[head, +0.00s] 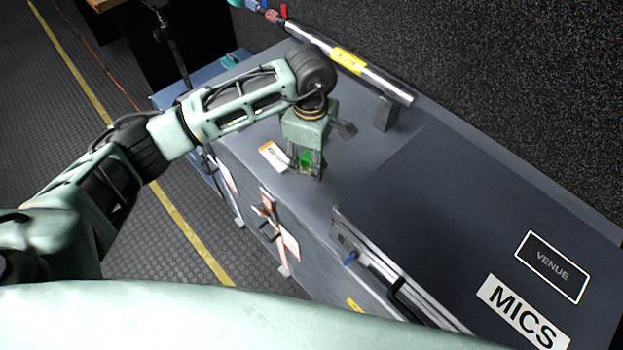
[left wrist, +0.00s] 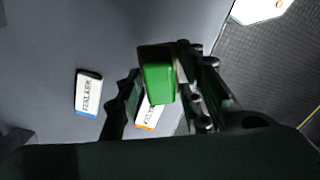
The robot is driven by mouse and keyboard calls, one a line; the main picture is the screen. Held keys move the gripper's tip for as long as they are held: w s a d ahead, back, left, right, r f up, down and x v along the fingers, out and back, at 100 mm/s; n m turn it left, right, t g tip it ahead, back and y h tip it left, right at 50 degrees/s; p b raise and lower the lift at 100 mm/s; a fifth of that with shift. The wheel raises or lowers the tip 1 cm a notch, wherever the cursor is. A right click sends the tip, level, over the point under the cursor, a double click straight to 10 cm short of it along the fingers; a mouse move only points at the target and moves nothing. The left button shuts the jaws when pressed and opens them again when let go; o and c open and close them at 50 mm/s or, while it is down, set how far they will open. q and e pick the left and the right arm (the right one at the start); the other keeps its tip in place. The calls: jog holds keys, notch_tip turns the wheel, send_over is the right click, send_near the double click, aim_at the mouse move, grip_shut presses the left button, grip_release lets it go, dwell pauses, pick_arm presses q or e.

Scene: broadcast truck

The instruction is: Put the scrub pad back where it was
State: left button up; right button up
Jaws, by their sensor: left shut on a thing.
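The scrub pad is a small green block (head: 307,158) between the fingers of my left gripper (head: 308,172) in the head view. The green pad also fills the space between the fingers in the left wrist view (left wrist: 157,80). My left gripper is shut on it and points down over the grey case top (head: 240,145). I cannot tell whether the pad touches the surface. My right gripper is not in view.
A white and orange labelled box (head: 273,157) lies close beside the gripper; a white and blue one (left wrist: 88,92) lies farther left in the wrist view. A raised MICS case (head: 440,220) stands to the right. A metal tube (head: 350,67) runs behind.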

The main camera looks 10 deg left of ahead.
aim_at(311, 184)
pick_arm(q)
notch_tip(311, 184, down, 3)
jog(key=shift+f, duration=0.2)
notch_tip(311, 184, down, 3)
jog(key=shift+r+p, duration=0.1)
jog(key=shift+p, duration=0.5)
jog(key=shift+f, duration=0.45)
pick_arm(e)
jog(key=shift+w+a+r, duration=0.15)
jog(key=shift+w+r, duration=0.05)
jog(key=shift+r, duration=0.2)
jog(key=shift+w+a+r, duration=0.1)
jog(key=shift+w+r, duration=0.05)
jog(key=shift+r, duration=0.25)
pick_arm(q)
jog(key=shift+f, duration=0.1)
jog(key=shift+f, duration=0.15)
jog(key=o, duration=1.1)
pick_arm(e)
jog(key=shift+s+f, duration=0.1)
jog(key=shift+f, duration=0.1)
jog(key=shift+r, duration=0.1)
